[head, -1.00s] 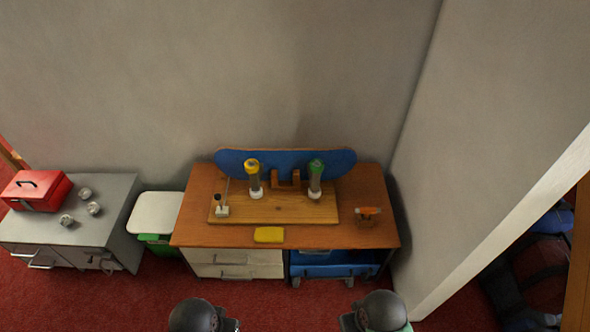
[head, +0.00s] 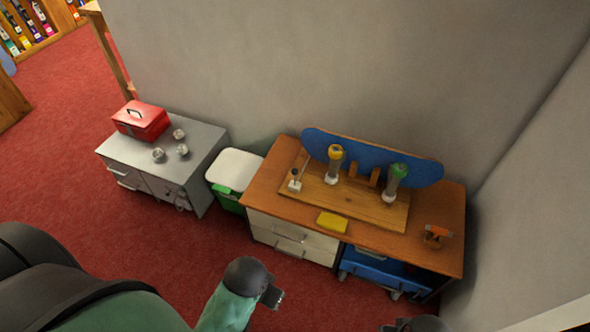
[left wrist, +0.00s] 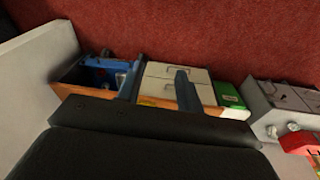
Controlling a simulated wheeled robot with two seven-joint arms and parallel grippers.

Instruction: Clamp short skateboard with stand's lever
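The blue skateboard (head: 410,172) stands on edge along the back of the wooden bench, against the wall side. In front of it is the stand, a flat wooden board (head: 340,203) with small wooden brackets (head: 363,175) at the skateboard's middle. A small lever with a dark knob and pale base (head: 295,181) sits at the board's left end. My left gripper (head: 272,293) is in front of the bench, well short of the stand. In the left wrist view its two fingers (left wrist: 160,80) are apart with nothing between. My right gripper (head: 391,327) barely shows at the bottom edge.
A yellow block (head: 332,222) and an orange-handled tool (head: 437,235) lie on the bench. Left are a white-lidded green bin (head: 234,170) and a grey cabinet (head: 190,160) with a red toolbox (head: 141,120).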

